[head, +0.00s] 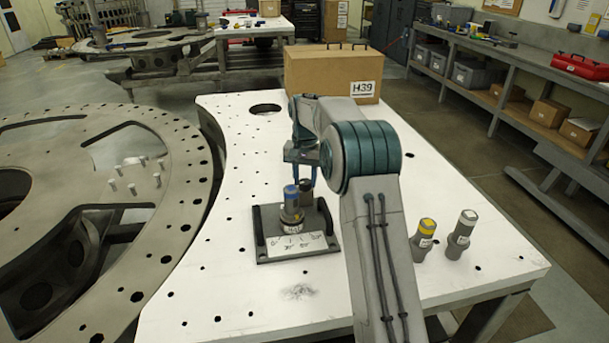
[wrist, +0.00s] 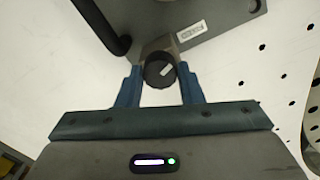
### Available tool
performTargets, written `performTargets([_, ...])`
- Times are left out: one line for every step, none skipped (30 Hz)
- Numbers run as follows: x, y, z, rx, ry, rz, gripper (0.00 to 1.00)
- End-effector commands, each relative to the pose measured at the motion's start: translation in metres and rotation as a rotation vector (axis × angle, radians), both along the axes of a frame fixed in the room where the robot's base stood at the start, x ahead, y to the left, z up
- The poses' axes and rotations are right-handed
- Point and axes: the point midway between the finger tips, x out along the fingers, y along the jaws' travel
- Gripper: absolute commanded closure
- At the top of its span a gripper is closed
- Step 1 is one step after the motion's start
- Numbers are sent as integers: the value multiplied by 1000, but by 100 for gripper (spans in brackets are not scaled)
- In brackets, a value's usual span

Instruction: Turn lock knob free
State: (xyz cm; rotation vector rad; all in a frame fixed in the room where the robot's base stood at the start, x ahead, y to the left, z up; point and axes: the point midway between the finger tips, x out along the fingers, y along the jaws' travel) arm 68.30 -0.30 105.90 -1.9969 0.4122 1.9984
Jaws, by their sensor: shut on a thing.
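The lock knob (wrist: 159,73) is a dark round cap with a small pale mark, seen from above in the wrist view. My gripper (wrist: 160,88) has its two blue fingers on either side of it, shut on it. In the head view my gripper (head: 305,177) reaches down at the fixture, behind a blue-topped cylinder (head: 291,203) that stands upright on it. The dark fixture plate (head: 268,255) has black side handles and a white label, and lies on the white table. In the head view the knob is mostly hidden by the fingers and cylinder.
Two grey cylinders, one yellow-topped (head: 424,240) and one pale-topped (head: 461,235), stand right of my arm. A cardboard box (head: 325,75) marked H39 stands at the table's back. A large ring plate (head: 180,150) with holes is at left. The white table (head: 225,285) is clear in front.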

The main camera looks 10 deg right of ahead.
Motion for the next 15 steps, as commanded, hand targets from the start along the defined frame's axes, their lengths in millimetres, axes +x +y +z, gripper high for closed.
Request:
performTargets([0,0,2,1,0,43,89])
performTargets([0,0,2,1,-1,72,89])
performTargets([0,0,2,1,-1,111,89])
performTargets([0,0,2,1,-1,139,89])
performTargets([0,0,2,0,-1,168,89])
performTargets([0,0,2,0,0,206,89])
performTargets([0,0,2,0,0,234,89])
performTargets([0,0,2,0,0,262,89])
performTargets([0,0,2,0,0,300,89])
performTargets([0,0,2,0,0,328,89])
performTargets([0,0,2,0,0,357,89])
performTargets([0,0,2,1,-1,394,89])
performTargets([0,0,2,1,-1,423,89])
performTargets([0,0,2,1,-1,452,89])
performTargets([0,0,2,0,-2,490,89])
